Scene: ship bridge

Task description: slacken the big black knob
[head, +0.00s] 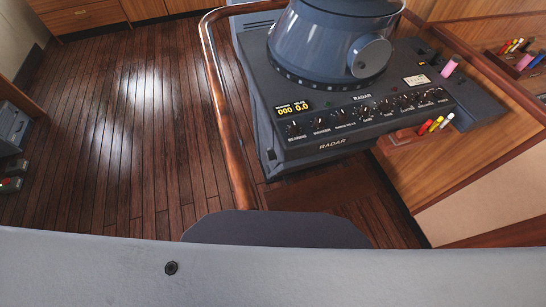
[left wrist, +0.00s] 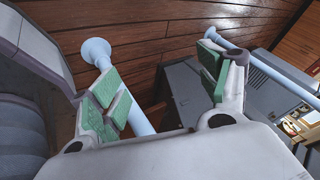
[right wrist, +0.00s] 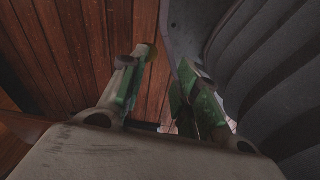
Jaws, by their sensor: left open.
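The radar console (head: 290,100) stands at the upper right of the head view. Its sloping front panel carries a row of several small black knobs, among them one at the left end (head: 292,129) and one near the middle (head: 366,113). I cannot tell which is the big black knob. Neither gripper shows in the head view. In the left wrist view my left gripper (left wrist: 165,88) is open, its green-padded fingers wide apart, with nothing held. In the right wrist view my right gripper (right wrist: 158,88) has its fingers apart with nothing between them. No knob shows in either wrist view.
A copper-coloured handrail (head: 222,110) curves along the console's left side. Pens (head: 436,124) and a pink roll (head: 450,66) are at its right. A pale blue post (left wrist: 128,95) shows behind my left gripper. The wooden floor (head: 120,130) at left is clear.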

